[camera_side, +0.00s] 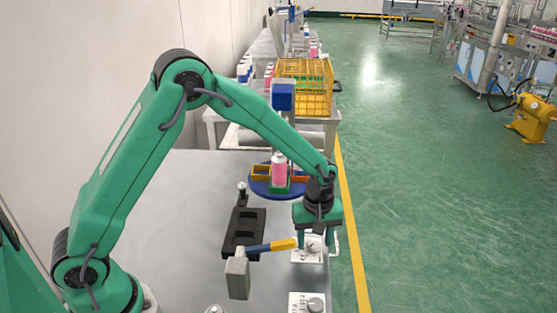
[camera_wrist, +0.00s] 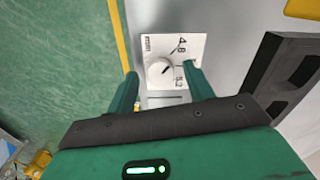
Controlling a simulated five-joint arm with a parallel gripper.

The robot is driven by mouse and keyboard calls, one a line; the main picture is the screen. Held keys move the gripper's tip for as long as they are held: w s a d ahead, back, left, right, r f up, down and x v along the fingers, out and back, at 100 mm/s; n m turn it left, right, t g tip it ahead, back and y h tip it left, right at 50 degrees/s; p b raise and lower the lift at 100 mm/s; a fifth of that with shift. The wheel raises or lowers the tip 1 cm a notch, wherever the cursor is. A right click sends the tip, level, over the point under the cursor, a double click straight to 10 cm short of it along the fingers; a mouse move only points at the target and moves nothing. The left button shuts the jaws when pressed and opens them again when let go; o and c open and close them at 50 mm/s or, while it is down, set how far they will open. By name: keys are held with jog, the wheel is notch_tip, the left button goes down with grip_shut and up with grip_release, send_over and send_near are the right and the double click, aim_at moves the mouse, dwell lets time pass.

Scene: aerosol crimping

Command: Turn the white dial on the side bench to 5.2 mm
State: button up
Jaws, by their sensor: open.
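The white dial (camera_wrist: 159,69) is a round knob on a square white plate with printed marks that read like 4.8 and 5.2. In the wrist view it lies between the fingertips of my gripper (camera_wrist: 162,76), which are spread apart with one on each side. I cannot tell whether they touch it, and the knob's exact setting is too small to read. In the side view my gripper (camera_side: 317,240) points down over the white plate (camera_side: 301,257) near the bench's right edge, and its fingers partly hide the dial.
A second knob plate (camera_side: 297,303) is nearer the camera. A blue turntable (camera_side: 258,188) with a pink can (camera_side: 279,171) stands behind.

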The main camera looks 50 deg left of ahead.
jog(key=shift+f, duration=0.15)
jog(key=shift+c, duration=0.2)
jog(key=c, duration=0.9)
jog(key=shift+c, duration=0.2)
jog(key=shift+m, duration=0.3)
jog(key=m, duration=0.9)
jog(key=shift+s+m, duration=0.1)
jog(key=shift+m, duration=0.2)
jog(key=m, duration=0.5)
jog(key=shift+a, duration=0.1)
jog(key=shift+m, duration=2.4)
